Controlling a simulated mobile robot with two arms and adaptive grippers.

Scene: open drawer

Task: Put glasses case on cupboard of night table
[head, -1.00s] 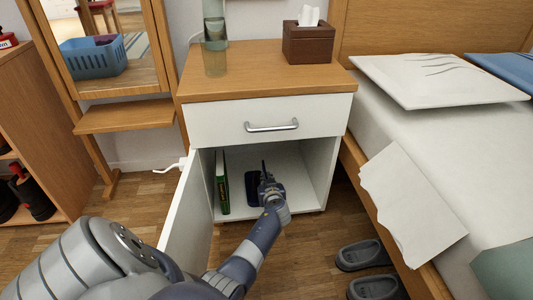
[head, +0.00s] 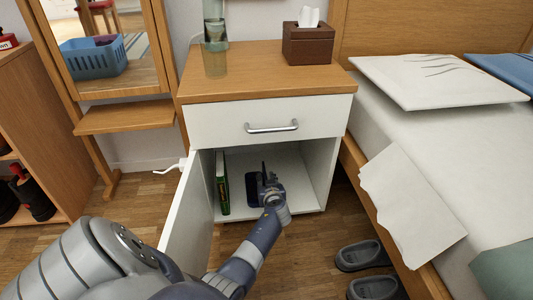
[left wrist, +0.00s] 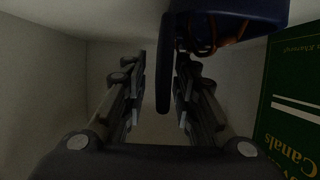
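The dark blue glasses case (head: 252,190) is inside the open cupboard of the night table (head: 262,119), resting on its floor by all appearances. In the left wrist view the case (left wrist: 235,12) is at the top, with a thin upright part of it reaching down between the fingers. My left gripper (head: 264,176) is inside the cupboard, just right of the case. In the left wrist view its fingers (left wrist: 160,95) are apart, with gaps beside that thin part. My right gripper is not in view.
A green book (head: 222,185) stands at the cupboard's left side. The cupboard door (head: 187,220) is swung open to the left. The drawer above is shut. A tissue box (head: 308,45) stands on top. The bed is at the right, with slippers (head: 362,256) on the floor.

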